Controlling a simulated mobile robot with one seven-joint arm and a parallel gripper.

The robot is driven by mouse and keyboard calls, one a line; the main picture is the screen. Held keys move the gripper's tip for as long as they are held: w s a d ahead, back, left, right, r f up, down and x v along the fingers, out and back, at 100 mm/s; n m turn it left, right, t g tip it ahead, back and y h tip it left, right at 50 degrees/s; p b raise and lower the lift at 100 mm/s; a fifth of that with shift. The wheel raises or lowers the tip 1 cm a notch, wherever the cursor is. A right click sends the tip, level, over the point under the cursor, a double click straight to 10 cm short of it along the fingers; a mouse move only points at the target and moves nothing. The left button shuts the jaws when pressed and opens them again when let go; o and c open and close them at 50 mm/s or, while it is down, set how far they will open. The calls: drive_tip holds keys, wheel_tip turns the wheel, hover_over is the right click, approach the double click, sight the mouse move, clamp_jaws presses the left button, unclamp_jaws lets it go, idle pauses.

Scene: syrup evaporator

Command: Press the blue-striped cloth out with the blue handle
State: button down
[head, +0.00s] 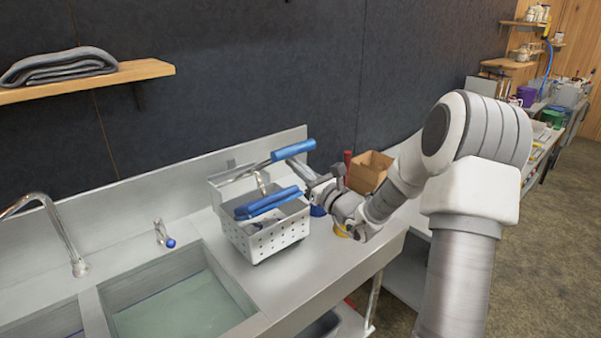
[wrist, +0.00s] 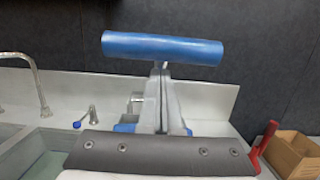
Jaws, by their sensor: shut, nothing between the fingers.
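A perforated metal box (head: 268,238) stands on the counter right of the sink. Two blue grips show above it: an upper one (head: 293,150) on a thin metal lever, and a lower one (head: 268,203) across the box top. My gripper (head: 299,168) is shut and empty, just right of the box near the upper grip. In the wrist view the fingertips (wrist: 161,72) point at a blue handle (wrist: 162,48) lying crosswise at their tips; I cannot tell whether they touch. Something bluish is partly visible inside the box; I cannot make out the blue-striped cloth clearly.
The sink (head: 180,300) with greenish water and faucets lies to the left. A cardboard box (head: 370,170) and a red upright object (wrist: 264,145) stand to the right. A wooden shelf (head: 100,82) with folded grey cloth is on the wall.

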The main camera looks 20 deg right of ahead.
sight(292, 151)
drive_tip(key=r, duration=0.2)
drive_tip(key=w+r+p, duration=0.1)
drive_tip(key=shift+w+a+r, duration=0.1)
drive_tip(key=shift+a, duration=0.15)
drive_tip(key=shift+w, duration=0.1)
drive_tip(key=w+r+p, duration=0.1)
drive_tip(key=r, duration=0.1)
drive_tip(key=w+a+r+p, duration=0.1)
drive_tip(key=w+r, duration=0.1)
drive_tip(key=w+r+p, duration=0.1)
drive_tip(key=r, duration=0.1)
drive_tip(key=shift+w+a+r+p, duration=0.2)
drive_tip(key=shift+w+a+p, duration=0.1)
drive_tip(key=shift+a+p, duration=0.1)
drive_tip(key=shift+w+r, duration=0.15)
drive_tip(key=shift+r, duration=0.05)
drive_tip(key=w+a+r+p, duration=0.2)
drive_tip(key=w+r, duration=0.3)
drive_tip(key=w, duration=0.1)
drive_tip(key=shift+r, duration=0.2)
drive_tip(key=shift+a, duration=0.1)
